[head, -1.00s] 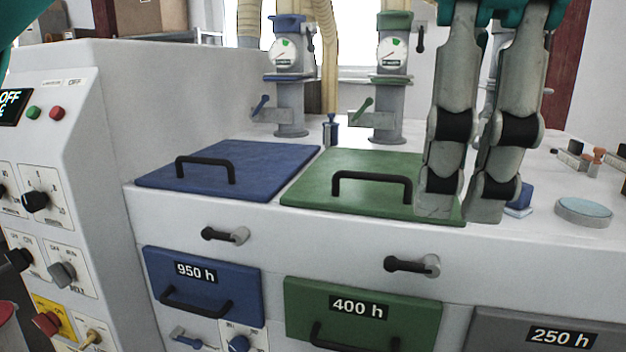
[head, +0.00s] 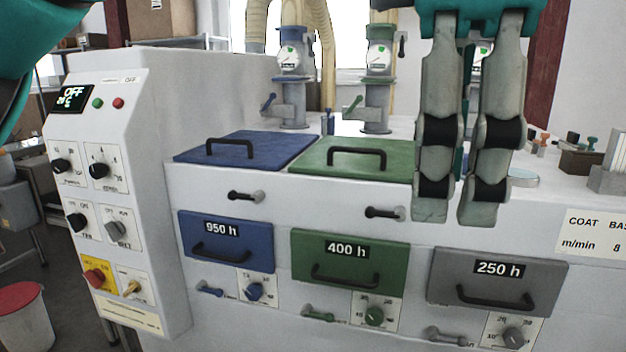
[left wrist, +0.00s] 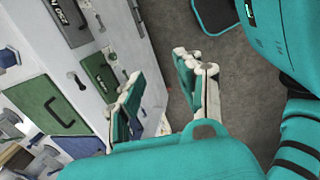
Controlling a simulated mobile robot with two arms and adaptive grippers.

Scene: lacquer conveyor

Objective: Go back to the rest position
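My left gripper (head: 456,214) hangs in the upper right of the head view, its two grey fingers with black joints pointing down. A clear gap shows between the fingers and nothing is held. In the head view it overlaps the right edge of the green lid (head: 350,158) and the top of the machine front. In the left wrist view the same gripper (left wrist: 158,78) is open and empty, with the machine front to its left and floor beyond. My right gripper is not in view.
The white machine (head: 320,190) carries a blue lid (head: 270,147) and blue, green and grey drawer fronts (head: 500,282). A control panel (head: 110,180) stands at left. A red-lidded bin (head: 22,318) is on the floor at lower left. Grey floor (left wrist: 225,70) is clear in the wrist view.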

